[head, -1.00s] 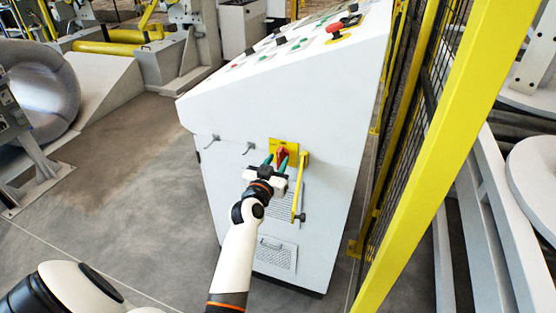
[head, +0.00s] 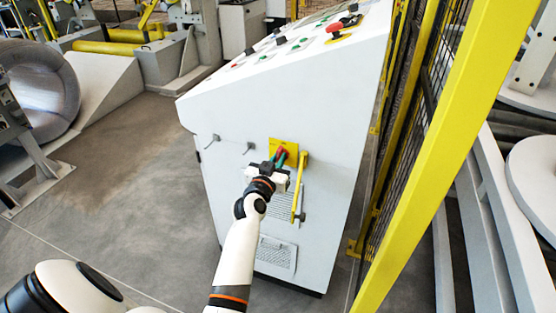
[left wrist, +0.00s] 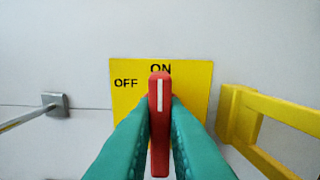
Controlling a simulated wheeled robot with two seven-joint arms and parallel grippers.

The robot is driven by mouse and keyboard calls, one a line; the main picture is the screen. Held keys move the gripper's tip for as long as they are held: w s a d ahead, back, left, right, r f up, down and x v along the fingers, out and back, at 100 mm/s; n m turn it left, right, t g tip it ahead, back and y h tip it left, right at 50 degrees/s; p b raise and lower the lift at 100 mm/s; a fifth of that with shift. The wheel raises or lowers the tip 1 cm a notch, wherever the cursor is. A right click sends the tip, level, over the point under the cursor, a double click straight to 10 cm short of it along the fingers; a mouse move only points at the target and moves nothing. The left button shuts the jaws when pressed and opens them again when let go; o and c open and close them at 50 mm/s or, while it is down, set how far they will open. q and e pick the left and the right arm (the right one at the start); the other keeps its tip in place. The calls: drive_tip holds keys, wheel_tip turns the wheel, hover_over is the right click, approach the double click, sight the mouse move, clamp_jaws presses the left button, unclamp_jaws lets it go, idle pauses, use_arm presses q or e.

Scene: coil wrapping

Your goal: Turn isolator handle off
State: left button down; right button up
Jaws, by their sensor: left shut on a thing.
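The red isolator handle (left wrist: 160,105) stands upright on a yellow plate (left wrist: 190,72) marked OFF at the left and ON at the top. Its white line points up to ON. The plate (head: 284,147) also shows in the head view, on the side of the white console. My left gripper (left wrist: 158,130) has its green fingers on both sides of the handle, shut on it. In the head view my left gripper (head: 281,160) partly covers the handle. My right gripper is not in view.
A yellow bar (head: 299,185) stands out from the console (head: 290,90) just right of the plate. A yellow fence post (head: 440,150) rises at the right. Open floor (head: 130,200) lies left of the console.

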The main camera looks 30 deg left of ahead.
use_arm(q)
drive_tip(key=shift+s+a+f+n+p, duration=0.1)
drive_tip(key=shift+n+p, duration=0.55)
drive_tip(key=shift+n, duration=2.3)
drive_tip(key=shift+w+a+f+n+p, duration=0.15)
drive_tip(key=shift+n+p, duration=0.5)
drive_tip(key=shift+n, duration=2.25)
drive_tip(key=shift+s+a+f+n+p, duration=0.15)
drive_tip(key=shift+n+p, duration=0.5)
drive_tip(key=shift+n, duration=2.3)
drive_tip(key=c, duration=1.5)
unclamp_jaws()
drive_tip(key=shift+o, duration=0.2)
